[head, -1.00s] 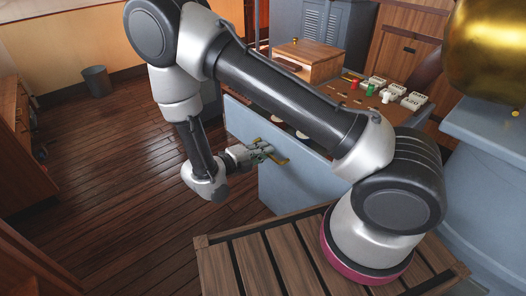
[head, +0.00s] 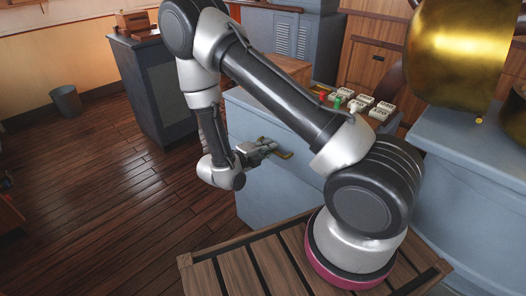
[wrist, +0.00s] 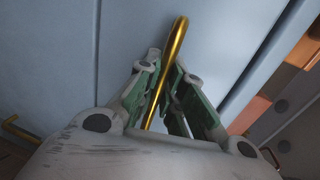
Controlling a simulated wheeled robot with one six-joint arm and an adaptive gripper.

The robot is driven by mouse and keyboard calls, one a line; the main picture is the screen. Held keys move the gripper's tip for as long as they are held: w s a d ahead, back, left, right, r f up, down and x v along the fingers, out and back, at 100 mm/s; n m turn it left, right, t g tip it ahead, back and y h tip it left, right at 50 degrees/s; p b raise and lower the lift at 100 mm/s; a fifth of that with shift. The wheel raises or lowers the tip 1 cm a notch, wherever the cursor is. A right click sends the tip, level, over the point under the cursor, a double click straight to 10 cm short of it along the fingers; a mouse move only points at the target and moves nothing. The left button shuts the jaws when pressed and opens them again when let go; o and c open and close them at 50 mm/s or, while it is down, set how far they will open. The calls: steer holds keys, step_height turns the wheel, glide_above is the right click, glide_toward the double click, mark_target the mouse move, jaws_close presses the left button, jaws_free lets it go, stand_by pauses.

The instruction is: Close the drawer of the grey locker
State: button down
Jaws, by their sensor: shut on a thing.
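The grey locker (head: 270,200) stands left of my arm's base in the head view, its blue-grey front facing left. My gripper (head: 270,147) is at that front, shut on a brass bar handle (head: 285,155). In the wrist view the handle (wrist: 177,50) runs between the green-padded fingers (wrist: 162,100). The drawer front (wrist: 200,35) lies behind it, with a narrow dark seam beside the neighbouring panel (wrist: 45,60). The front looks nearly flush, but my arm hides part of the drawer's top, so I cannot tell whether it is fully in.
White blocks (head: 378,110) and small red and green pieces stand on the locker top. A second brass handle (wrist: 18,130) shows at left in the wrist view. A dark cabinet (head: 160,95) and a bin (head: 66,101) stand beyond. The wooden floor at left is clear.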

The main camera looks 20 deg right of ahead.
steer(key=shift+d, duration=0.15)
steer(key=c, duration=1.8)
jaws_free()
steer(key=v, duration=1.2)
